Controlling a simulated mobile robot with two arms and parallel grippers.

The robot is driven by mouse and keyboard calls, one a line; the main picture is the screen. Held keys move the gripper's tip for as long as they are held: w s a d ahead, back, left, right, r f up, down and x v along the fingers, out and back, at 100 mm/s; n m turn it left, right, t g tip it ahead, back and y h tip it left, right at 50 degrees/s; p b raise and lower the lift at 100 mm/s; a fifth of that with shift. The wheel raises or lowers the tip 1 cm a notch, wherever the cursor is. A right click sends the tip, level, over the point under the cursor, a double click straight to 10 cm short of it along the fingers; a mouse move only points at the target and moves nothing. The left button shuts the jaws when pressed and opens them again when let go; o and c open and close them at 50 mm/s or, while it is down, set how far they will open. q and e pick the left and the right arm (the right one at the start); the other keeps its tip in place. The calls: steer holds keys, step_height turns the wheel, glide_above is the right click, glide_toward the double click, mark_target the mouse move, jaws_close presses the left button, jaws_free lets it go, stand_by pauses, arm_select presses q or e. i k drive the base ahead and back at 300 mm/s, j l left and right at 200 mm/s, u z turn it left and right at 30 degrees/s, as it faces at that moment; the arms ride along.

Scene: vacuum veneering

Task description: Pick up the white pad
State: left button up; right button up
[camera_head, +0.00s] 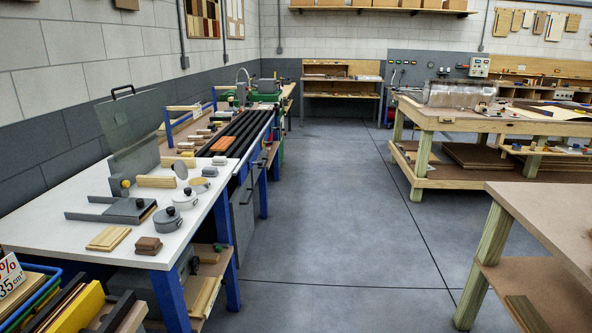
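No clear white pad stands out in the head view. Neither of my grippers is in view.
A wooden workbench (545,215) stands at the right. The grey floor (340,220) between is clear.

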mark_target(216, 161)
steer(key=i+l+u, duration=0.15)
steer(key=i+u, duration=0.3)
steer(key=i, duration=0.2)
steer(key=i+l+u, duration=0.4)
steer(key=i, duration=0.2)
steer(key=i+l+u, duration=0.45)
steer(key=i+l, duration=0.1)
steer(key=i, duration=0.05)
